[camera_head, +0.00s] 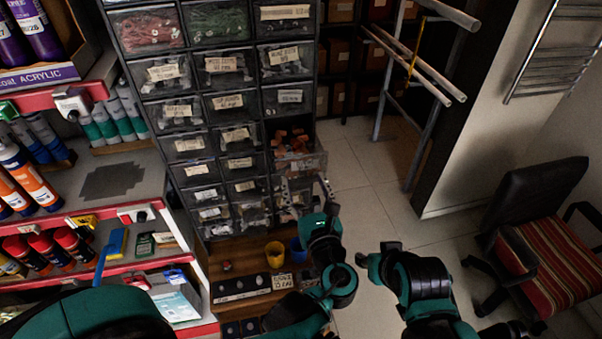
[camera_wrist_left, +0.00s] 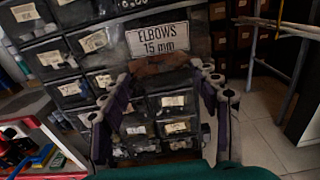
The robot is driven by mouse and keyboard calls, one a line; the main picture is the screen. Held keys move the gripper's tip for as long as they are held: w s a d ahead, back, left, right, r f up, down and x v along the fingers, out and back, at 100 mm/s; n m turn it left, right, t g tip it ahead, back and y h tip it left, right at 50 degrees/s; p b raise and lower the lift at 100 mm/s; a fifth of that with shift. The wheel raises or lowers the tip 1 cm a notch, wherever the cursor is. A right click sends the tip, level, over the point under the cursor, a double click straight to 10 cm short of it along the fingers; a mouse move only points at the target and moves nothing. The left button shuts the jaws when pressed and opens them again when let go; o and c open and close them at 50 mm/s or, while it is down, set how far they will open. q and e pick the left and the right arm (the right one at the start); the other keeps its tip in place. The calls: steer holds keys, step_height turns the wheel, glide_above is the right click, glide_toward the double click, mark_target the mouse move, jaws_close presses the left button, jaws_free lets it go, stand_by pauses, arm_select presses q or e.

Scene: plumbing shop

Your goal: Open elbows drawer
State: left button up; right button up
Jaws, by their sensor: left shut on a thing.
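The elbows drawer (camera_head: 310,163) is in the right column of the dark drawer cabinet. It stands pulled out from the cabinet front, and copper-orange elbows (camera_head: 290,141) show inside it from above. In the left wrist view its label (camera_wrist_left: 157,39) reads "ELBOWS 15 mm". My left gripper (camera_head: 307,190) is at the front of this drawer, shut on it. In the left wrist view its two fingers (camera_wrist_left: 164,82) stand on either side of the drawer's lower front; the exact contact is hard to see.
Other labelled drawers (camera_head: 230,101) are shut around it. A yellow cup (camera_head: 275,254) and a blue cup (camera_head: 298,251) stand on the wooden ledge below. Shelves of bottles are at left. A striped chair (camera_head: 560,262) stands at right, with clear tiled floor before it.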

arm_select(q)
steer(key=shift+s+d, duration=0.1)
steer(key=shift+s, duration=0.3)
steer(key=o, duration=1.7)
steer(key=s, duration=0.4)
steer(key=s+d, duration=0.1)
steer(key=s, duration=0.3)
steer(key=s+d, duration=0.1)
steer(key=s, duration=0.2)
steer(key=shift+s+d, duration=0.15)
steer(key=shift+s, duration=0.25)
